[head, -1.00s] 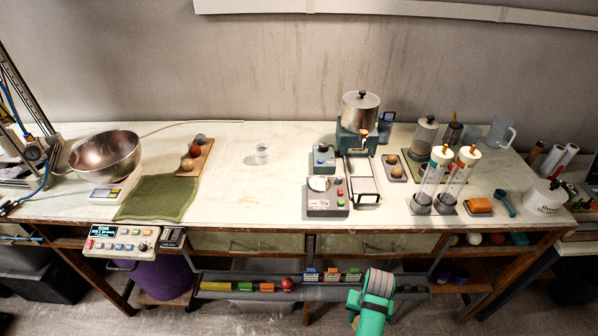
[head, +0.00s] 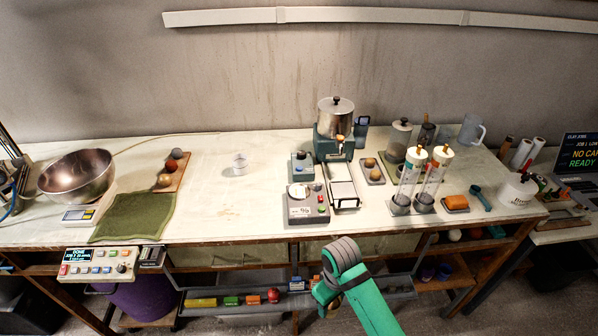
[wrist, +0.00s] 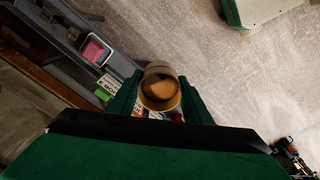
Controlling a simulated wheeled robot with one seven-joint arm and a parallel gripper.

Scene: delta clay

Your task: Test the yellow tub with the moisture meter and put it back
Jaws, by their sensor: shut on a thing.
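In the wrist view a yellowish round tub (wrist: 161,78) with a brown lump inside sits between the green fingers of my gripper (wrist: 160,103), which is shut on it. In the head view my gripper (head: 324,296) is low in front of the bench, by the rail under it; the tub is not clear there. On the bench stand a grey box with a round pale pad and coloured buttons (head: 307,207) and a smaller blue-grey box (head: 302,167). I cannot tell which is the moisture meter.
The rail under the bench (head: 240,309) holds several coloured blocks and a red ball (head: 273,295). A white cup (head: 239,161) stands mid-bench, with clear bench around it. Two clear cylinders (head: 408,180) stand right. A steel bowl (head: 75,177) and green cloth (head: 130,217) lie left.

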